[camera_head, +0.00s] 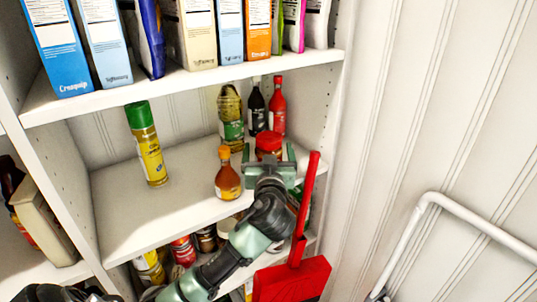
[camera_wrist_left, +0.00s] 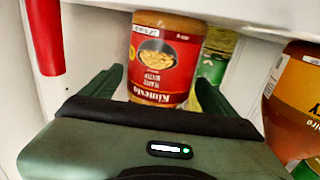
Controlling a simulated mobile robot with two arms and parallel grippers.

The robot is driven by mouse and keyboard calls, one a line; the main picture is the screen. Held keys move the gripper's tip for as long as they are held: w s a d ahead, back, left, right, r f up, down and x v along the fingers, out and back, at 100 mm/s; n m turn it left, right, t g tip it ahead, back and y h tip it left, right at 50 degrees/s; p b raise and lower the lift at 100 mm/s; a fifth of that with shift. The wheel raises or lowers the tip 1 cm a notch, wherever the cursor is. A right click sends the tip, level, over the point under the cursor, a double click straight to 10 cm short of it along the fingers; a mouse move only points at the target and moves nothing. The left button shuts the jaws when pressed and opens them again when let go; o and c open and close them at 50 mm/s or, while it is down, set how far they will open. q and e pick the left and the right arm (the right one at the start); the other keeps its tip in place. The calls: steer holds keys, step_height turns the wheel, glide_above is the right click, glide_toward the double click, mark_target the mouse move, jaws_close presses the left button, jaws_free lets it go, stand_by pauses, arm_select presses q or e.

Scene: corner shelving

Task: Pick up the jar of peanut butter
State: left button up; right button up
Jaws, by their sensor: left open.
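The peanut butter jar (camera_head: 268,141) stands on the middle shelf, near its right end. In the head view mostly its red top shows above my gripper. In the left wrist view the jar (camera_wrist_left: 164,62) has a red label with a picture of a bowl. My left gripper (camera_head: 268,154) is open, with one finger on each side of the jar in the picture. In the left wrist view the gripper (camera_wrist_left: 160,84) has the jar between and beyond its fingertips; I cannot tell whether they touch it.
An orange sauce bottle (camera_head: 227,175) stands just left of my gripper. Behind are a patterned bottle (camera_head: 231,115), a dark bottle (camera_head: 256,110) and a red bottle (camera_head: 277,106). A red dustpan (camera_head: 291,279) with upright handle is close on the right. A green-capped can (camera_head: 148,145) stands left.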

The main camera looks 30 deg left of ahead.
arm_select(q)
steer(key=shift+d, duration=0.1)
jaws_close()
steer(key=shift+r, duration=0.1)
arm_select(e)
steer(key=shift+s, duration=0.35)
